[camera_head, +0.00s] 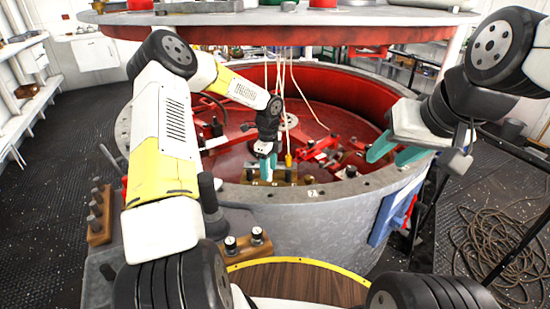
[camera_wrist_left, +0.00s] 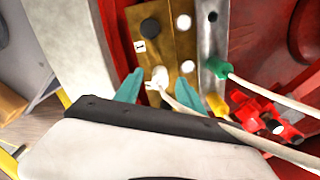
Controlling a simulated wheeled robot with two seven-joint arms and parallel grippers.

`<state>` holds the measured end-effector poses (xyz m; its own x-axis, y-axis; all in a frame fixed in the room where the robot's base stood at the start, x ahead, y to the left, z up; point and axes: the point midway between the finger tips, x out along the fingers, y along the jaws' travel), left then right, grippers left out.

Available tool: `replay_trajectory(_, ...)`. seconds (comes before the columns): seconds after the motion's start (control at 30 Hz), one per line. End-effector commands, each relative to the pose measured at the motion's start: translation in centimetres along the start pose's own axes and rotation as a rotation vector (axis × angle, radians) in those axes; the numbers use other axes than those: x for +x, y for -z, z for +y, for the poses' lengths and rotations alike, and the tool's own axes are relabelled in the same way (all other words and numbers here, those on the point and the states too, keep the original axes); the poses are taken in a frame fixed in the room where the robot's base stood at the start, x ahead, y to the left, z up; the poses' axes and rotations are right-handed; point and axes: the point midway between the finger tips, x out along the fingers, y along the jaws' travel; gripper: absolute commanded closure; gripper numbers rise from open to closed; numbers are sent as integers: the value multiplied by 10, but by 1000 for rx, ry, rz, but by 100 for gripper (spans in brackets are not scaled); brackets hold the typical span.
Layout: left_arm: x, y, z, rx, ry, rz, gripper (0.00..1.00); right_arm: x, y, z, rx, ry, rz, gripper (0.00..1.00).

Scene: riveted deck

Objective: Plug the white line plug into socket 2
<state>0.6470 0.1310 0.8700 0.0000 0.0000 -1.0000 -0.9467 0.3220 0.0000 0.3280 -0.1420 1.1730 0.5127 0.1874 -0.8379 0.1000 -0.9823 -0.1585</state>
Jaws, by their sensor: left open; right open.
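The white plug (camera_wrist_left: 160,76) is at the brass panel (camera_wrist_left: 172,48) in the left wrist view, below a dark round socket (camera_wrist_left: 150,28) and a label reading 1. A white cable runs from it to the lower right. I cannot tell whether it is seated. My left gripper (camera_wrist_left: 163,98) is open, with its teal fingers either side of the plug. In the head view my left gripper (camera_head: 267,172) points down at the panel inside the tank's near rim. My right gripper (camera_head: 395,150) is open and empty over the rim at right. Socket 2 is not clearly readable.
A green plug (camera_wrist_left: 214,67) with a pale cable sits in a grey strip beside the panel. A yellow plug (camera_wrist_left: 217,104) is close by. Red fittings (camera_head: 320,150) lie inside the red tank, and pale cables (camera_head: 284,85) hang from above. The stone rim (camera_head: 330,205) stands in front.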

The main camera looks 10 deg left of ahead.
Motion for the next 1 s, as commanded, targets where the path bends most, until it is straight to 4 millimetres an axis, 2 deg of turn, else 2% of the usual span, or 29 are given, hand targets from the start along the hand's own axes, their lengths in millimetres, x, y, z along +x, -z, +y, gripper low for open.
replay_trajectory(0.17,-6,0,0,0,2,-2,53,0,0,0,0,0,0,59)
replay_trajectory(0.6,-71,0,0,0,1,-1,53,0,0,0,0,0,0,59)
replay_trajectory(0.73,-78,0,0,1,1,0,53,0,0,0,0,0,0,59)
replay_trajectory(1.0,-78,0,0,0,0,0,53,0,0,0,0,0,0,59)
